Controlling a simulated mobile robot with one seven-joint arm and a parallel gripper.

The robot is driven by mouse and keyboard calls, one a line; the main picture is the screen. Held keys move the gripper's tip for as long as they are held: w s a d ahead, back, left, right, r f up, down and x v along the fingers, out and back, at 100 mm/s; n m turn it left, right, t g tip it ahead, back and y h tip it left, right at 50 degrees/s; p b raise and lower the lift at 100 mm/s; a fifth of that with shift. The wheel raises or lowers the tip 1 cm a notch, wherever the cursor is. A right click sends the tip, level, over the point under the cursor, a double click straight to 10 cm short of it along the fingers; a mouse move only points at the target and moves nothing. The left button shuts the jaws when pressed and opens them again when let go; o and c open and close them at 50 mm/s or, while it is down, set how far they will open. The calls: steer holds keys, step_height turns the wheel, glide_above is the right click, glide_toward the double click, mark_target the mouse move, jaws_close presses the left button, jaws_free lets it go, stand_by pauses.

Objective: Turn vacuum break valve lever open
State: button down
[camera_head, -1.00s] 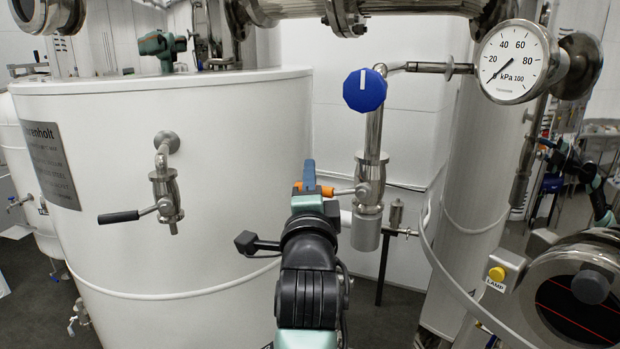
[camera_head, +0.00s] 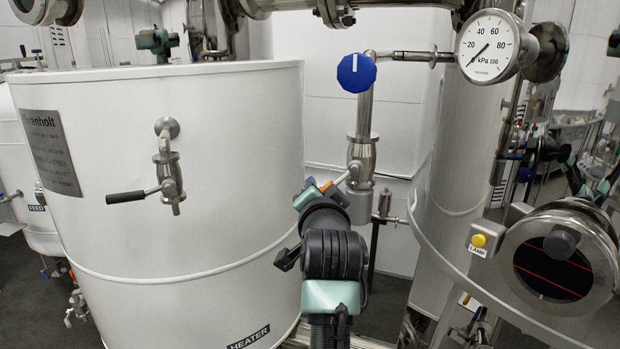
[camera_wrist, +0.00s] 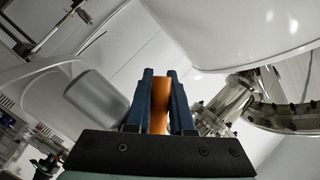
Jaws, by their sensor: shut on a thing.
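A steel valve (camera_head: 362,152) sits on the upright pipe under the blue knob. Its lever has an orange handle (camera_head: 326,187) and a thin steel rod that slants down and left from the valve body. My gripper (camera_head: 311,185) is at the handle's outer end, left of the valve. In the wrist view, the orange handle (camera_wrist: 161,104) stands between the two blue fingers of my gripper (camera_wrist: 160,100), which is shut on it. The fingers and arm hide part of the handle.
A white tank (camera_head: 225,150) fills the left, with a black-handled tap (camera_head: 168,175) on its wall. The blue knob (camera_head: 356,73) is above the valve. A pressure gauge (camera_head: 487,47), a yellow lamp button (camera_head: 478,240) and a round sight glass (camera_head: 555,268) are to the right.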

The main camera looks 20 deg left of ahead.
steer(key=shift+d+f+n+g+h+p, duration=0.3)
steer(key=shift+d+f+n+g+h, duration=0.25)
steer(key=shift+d+f+n, duration=0.7)
steer(key=shift+a+r, duration=0.15)
steer(key=c, duration=0.8)
jaws_free()
steer(key=shift+s+r, duration=0.1)
steer(key=shift+s, duration=0.05)
steer(key=b+v, duration=0.5)
steer(key=v, duration=0.7)
steer(key=shift+s+r, duration=0.1)
steer(key=shift+s, duration=0.2)
